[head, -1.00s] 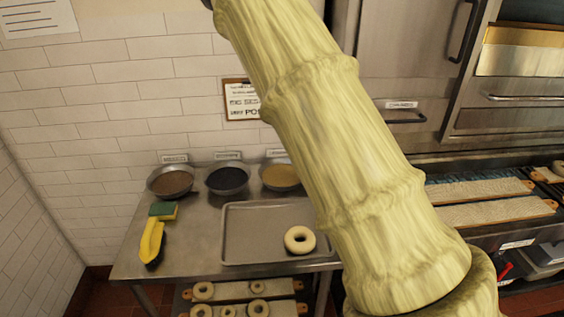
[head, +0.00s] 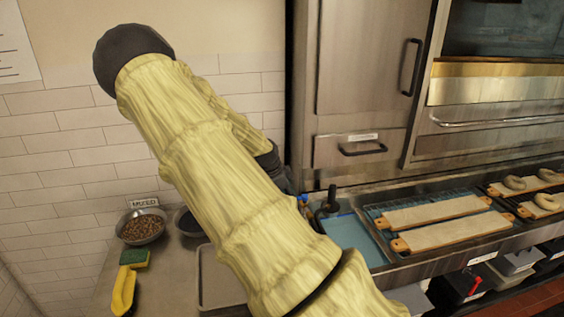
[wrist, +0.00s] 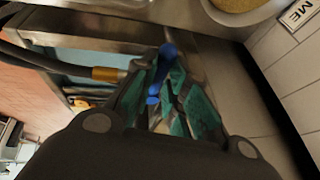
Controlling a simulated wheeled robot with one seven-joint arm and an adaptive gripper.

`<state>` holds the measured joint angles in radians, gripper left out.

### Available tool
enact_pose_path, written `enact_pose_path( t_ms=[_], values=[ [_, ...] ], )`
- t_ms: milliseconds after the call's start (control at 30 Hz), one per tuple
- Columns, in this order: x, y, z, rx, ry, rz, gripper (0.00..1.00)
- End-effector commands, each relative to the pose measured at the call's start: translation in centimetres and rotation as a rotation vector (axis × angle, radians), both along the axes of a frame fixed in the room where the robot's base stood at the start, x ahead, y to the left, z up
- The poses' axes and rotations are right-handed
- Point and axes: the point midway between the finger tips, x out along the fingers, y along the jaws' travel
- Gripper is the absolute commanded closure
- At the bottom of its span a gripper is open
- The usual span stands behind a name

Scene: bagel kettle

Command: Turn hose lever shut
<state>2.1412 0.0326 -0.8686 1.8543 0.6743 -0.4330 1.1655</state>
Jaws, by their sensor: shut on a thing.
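The blue hose lever (wrist: 167,52) lies between my fingertips in the wrist view. My gripper (wrist: 164,78), with teal finger pads, is shut on it. A dark hose (wrist: 50,64) with a brass fitting (wrist: 106,74) comes in from the left and runs toward the lever. The valve body around the lever is mostly hidden by the fingers. In the head view my arm covers my gripper, and a small blue part (head: 303,198) shows just right of the arm; I cannot tell whether it is the lever.
A counter at right carries bagel boards (head: 432,212) on a rack beside a blue surface (head: 350,238). Steel oven doors (head: 370,60) stand behind. A tiled wall (head: 60,165) is close by.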

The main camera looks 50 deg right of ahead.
Motion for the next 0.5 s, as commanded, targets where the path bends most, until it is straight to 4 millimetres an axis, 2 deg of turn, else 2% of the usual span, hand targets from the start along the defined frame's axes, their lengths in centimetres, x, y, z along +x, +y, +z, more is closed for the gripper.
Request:
enact_pose_path(
  t_ms=[200,233,300,333,500],
  values=[
    [0.01,-0.14,0.07,-0.004,0.000,0.001,1.00],
    [0.03,-0.13,0.08,-0.004,0.000,0.001,0.80],
    [0.06,-0.08,0.06,-0.003,0.000,0.002,0.67],
    [0.14,0.00,0.06,-0.003,0.000,0.003,0.64],
    [0.18,0.08,0.04,-0.002,0.000,0.005,0.64]
  ],
)
